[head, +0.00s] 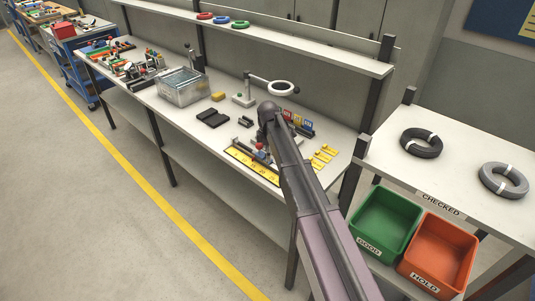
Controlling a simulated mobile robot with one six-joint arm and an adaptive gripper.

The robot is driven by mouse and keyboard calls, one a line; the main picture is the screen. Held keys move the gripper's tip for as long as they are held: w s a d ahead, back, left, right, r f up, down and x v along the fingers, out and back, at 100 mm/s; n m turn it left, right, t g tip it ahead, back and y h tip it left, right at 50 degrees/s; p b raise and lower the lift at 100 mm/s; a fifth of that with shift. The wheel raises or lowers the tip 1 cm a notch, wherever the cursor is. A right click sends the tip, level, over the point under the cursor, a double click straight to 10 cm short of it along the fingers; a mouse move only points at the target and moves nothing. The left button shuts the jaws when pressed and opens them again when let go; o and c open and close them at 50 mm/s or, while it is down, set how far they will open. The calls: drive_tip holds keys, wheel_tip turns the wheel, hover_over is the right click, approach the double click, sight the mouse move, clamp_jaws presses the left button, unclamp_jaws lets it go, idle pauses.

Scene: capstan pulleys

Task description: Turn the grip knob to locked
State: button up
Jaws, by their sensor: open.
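A fixture with a yellow front strip (251,166) lies along the front edge of the bench. Small blue and red parts (260,149) stand on it. I cannot pick out the grip knob or its setting; it may be hidden behind my arm or too small to tell. My arm reaches over the bench from the lower right. My gripper (263,138) is at the arm's dark far end, over or beside the fixture, and is open. Its fingertips are hard to make out, and I cannot tell whether they touch anything.
Yellow tags (323,154) lie right of my arm. Black blocks (213,118), a clear bin (183,86) and a magnifier lamp (278,87) stand behind and left. A green bin (384,220) and an orange bin (440,254) sit below the right shelf. The left floor is clear.

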clamp_jaws()
drive_tip(key=shift+m, duration=0.4)
drive_tip(key=m, duration=0.7)
drive_tip(key=shift+m, duration=0.4)
drive_tip(key=m, duration=0.4)
drive_tip(key=shift+m, duration=0.3)
drive_tip(key=m, duration=0.4)
drive_tip(key=shift+w+m, duration=0.1)
drive_tip(key=shift+m, duration=0.3)
